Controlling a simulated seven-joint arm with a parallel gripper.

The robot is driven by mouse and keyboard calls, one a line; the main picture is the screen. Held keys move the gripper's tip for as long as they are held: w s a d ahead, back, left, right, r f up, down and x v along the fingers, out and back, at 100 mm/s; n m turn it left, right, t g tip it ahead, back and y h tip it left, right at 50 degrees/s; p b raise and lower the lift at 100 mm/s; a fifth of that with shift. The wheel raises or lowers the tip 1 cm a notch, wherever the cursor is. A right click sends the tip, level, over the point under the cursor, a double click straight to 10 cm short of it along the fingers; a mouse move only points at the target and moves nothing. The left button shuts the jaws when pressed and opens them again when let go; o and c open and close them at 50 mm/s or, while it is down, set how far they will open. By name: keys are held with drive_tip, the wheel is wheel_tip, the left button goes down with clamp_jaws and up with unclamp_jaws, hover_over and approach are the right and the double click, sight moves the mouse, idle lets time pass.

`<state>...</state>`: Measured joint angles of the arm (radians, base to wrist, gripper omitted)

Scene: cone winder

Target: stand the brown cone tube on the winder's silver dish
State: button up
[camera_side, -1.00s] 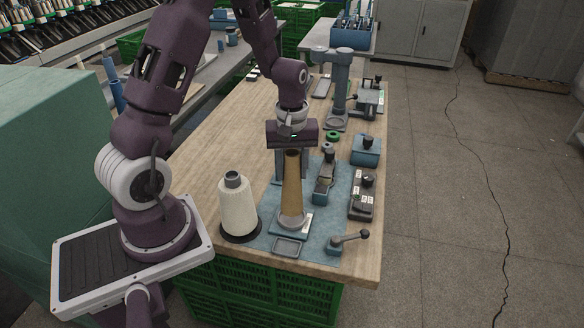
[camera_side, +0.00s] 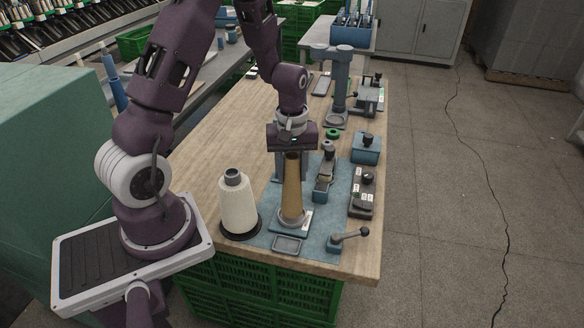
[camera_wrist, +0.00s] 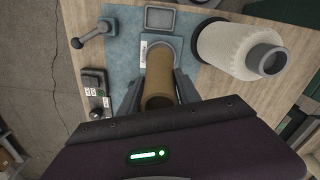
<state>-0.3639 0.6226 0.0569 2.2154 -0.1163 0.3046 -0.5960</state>
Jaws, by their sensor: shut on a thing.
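The brown cone tube (camera_side: 292,190) is upright in the side view, its wide lower end at the winder's silver dish (camera_side: 292,218). It seems to stand on the dish, though a small gap under it is hard to rule out. My gripper (camera_side: 292,157) is shut on the tube's narrow upper end from above. In the wrist view the tube (camera_wrist: 159,85) runs away from between my fingers towards the dish (camera_wrist: 160,44), whose rim shows around the tube's far end.
A wound white cone (camera_side: 237,205) stands left of the tube on a dark base. A lever with a ball knob (camera_side: 348,239), a small grey tray (camera_side: 288,245), a control box (camera_side: 363,190) and a blue box (camera_side: 366,149) are nearby. Bare wood (camera_side: 213,150) lies left of the gripper.

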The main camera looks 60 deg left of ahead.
drive_tip(key=shift+f, duration=0.4)
drive_tip(key=shift+f, duration=0.2)
idle(0.3)
idle(0.3)
drive_tip(key=shift+f, duration=0.5)
drive_tip(key=o, duration=1.4)
drive_tip(key=shift+c, duration=0.2)
